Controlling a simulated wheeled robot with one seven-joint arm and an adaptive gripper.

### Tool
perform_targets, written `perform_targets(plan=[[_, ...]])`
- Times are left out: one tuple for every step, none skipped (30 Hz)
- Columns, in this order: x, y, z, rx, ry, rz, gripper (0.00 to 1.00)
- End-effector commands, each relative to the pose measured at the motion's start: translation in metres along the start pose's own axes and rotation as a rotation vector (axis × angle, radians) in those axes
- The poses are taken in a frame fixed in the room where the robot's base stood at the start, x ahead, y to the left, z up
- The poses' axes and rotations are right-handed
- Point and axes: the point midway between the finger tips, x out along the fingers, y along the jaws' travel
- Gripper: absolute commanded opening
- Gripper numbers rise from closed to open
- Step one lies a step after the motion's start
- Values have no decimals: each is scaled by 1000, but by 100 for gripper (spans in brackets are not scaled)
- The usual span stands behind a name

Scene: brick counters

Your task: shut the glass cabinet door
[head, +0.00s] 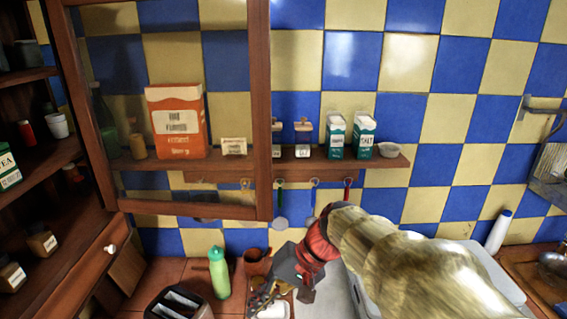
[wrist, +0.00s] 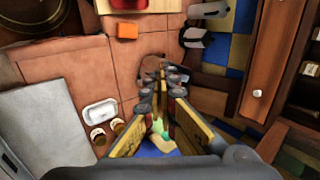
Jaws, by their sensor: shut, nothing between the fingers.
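The glass cabinet door (head: 261,110) stands open in the head view, a dark wooden frame with clear glass. Its left side meets the open wooden cabinet (head: 32,76); its right edge stands out free in front of the tiled wall. Through the glass I see an orange box on the wall shelf. My gripper (head: 268,292) is below and slightly right of the door's lower right corner, apart from it. In the wrist view my gripper (wrist: 168,88) has its fingers together with nothing between them. I cannot make out the door for certain in the wrist view.
A wall shelf (head: 390,161) holds cartons and jars, with utensils hanging beneath. A green bottle (head: 219,272) and a toaster (head: 180,303) stand on the counter left of my gripper. A white knob (head: 110,247) sticks out below the cabinet.

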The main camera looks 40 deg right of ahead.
Motion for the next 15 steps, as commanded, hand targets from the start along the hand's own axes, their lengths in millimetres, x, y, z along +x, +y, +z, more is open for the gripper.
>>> perform_targets(plan=[[-21, -6, -22, 77, 5, -76, 0], [-30, -7, -34, 112, 13, -125, 0], [-44, -9, -52, 157, 25, -192, 0], [-55, -9, -65, 190, 38, -244, 0], [-66, -7, -78, 221, 54, -294, 0], [-83, -5, -96, 259, 80, -361, 0], [-95, -1, -109, 283, 101, -410, 0], [-108, 3, -121, 307, 124, -457, 0], [-124, 9, -136, 334, 155, -515, 0], [-138, 5, -147, 316, 184, -576, 0], [-152, 2, -157, 299, 212, -634, 0], [-170, 0, -169, 278, 252, -700, 0], [-183, 0, -177, 264, 280, -742, 0], [-194, 1, -184, 249, 309, -778, 0], [-207, 1, -191, 233, 340, -820, 0]])
